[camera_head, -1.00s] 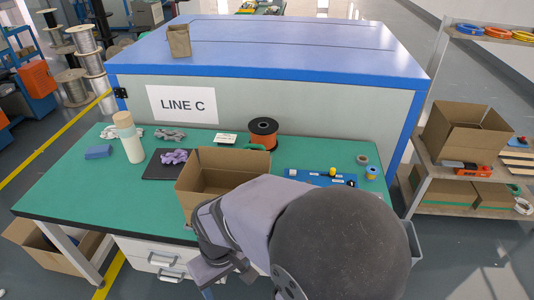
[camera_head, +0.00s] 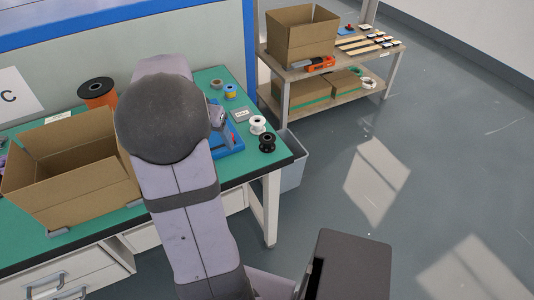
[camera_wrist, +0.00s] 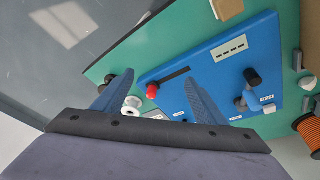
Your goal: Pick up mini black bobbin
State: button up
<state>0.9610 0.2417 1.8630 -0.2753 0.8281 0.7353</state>
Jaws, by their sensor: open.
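The mini black bobbin (camera_head: 267,142) stands on the green table near its right front corner in the head view. A white bobbin (camera_head: 257,124) stands just behind it. The white one also shows in the wrist view (camera_wrist: 132,104), beside the left finger; a small dark shape by that finger may be the black bobbin, partly hidden. My gripper (camera_wrist: 159,79) is open and empty, above the blue board (camera_wrist: 215,70). In the head view my arm hides most of the gripper, which is left of the black bobbin.
An open cardboard box (camera_head: 85,205) stands on the table at left, with an orange spool (camera_head: 97,92) behind it. A small labelled card (camera_head: 240,115) lies near the white bobbin. A grey bin (camera_head: 293,172) is beside the table. A shelf with boxes (camera_head: 302,38) stands beyond.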

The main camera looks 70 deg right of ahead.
aim_at(267, 138)
jog(key=s+d+f+m+g+b, duration=0.15)
jog(key=s+d+m, duration=0.35)
jog(key=s+d, duration=0.55)
jog(key=shift+h, duration=0.4)
jog(key=shift+x, duration=3.45)
jog(key=shift+s+a, duration=0.15)
jog(key=shift+a, duration=0.1)
jog(key=c, duration=1.2)
